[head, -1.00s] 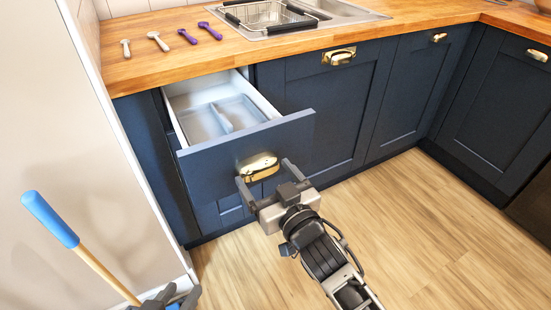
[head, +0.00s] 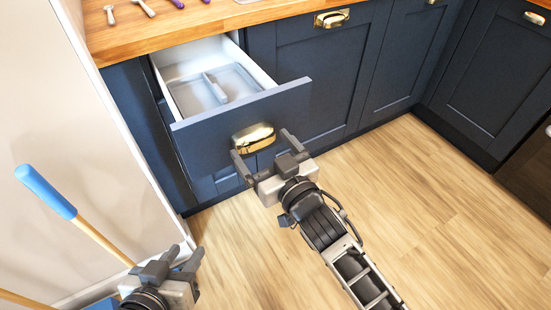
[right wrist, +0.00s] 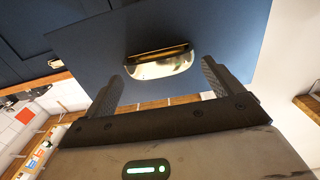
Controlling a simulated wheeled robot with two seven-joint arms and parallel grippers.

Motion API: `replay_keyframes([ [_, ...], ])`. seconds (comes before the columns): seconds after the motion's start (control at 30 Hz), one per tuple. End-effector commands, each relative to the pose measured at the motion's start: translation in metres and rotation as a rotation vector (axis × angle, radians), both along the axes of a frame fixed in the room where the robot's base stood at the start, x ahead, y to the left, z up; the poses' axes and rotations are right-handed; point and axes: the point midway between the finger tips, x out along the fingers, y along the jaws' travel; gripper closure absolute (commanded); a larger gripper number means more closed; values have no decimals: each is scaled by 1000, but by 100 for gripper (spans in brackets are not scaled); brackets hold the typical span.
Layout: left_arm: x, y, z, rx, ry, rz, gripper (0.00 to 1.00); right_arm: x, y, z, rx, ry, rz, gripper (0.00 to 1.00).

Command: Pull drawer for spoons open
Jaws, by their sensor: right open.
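The dark blue drawer (head: 205,133) stands pulled out from the cabinet under the counter. Its pale interior holds a light divided insert (head: 218,88) with no spoons visible in it. The brass cup handle (head: 253,138) is on its front and shows in the right wrist view (right wrist: 160,66). My right gripper (head: 262,145) is open in front of the handle, with fingertips on either side of it and nothing gripped; the fingers also frame it in the right wrist view (right wrist: 163,72). My left gripper (head: 182,257) is at the lower left, away from the drawer; its jaw opening is unclear.
Purple and pale spoons (head: 144,8) lie on the wooden counter (head: 190,30) at the top edge. A blue-ended wooden stick (head: 46,190) leans at the left near a pale wall. Closed blue cabinets (head: 320,85) stand to the right. The wooden floor (head: 430,220) is clear at right.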

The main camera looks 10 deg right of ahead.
Motion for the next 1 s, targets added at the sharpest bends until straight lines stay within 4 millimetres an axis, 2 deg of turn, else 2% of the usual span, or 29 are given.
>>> replay_keyframes([
  [0.17, 0, 0, 2, 0, -1, 0, 64, -21, -9, -1, -2, 5, 0, 8],
  [0.5, -1, 0, 1, -1, 4, 0, 64, -97, -40, -2, -2, 7, 0, 8],
  [0.63, -1, 0, -2, 1, 9, 0, 64, -121, -50, -1, -2, 5, 0, 8],
  [0.8, -1, 0, -2, 1, 9, -1, 64, -140, -58, -1, 0, 3, 0, 8],
  [1.0, -1, 0, -2, 2, 8, 0, 64, -146, -61, 0, 0, 0, 0, 8],
])
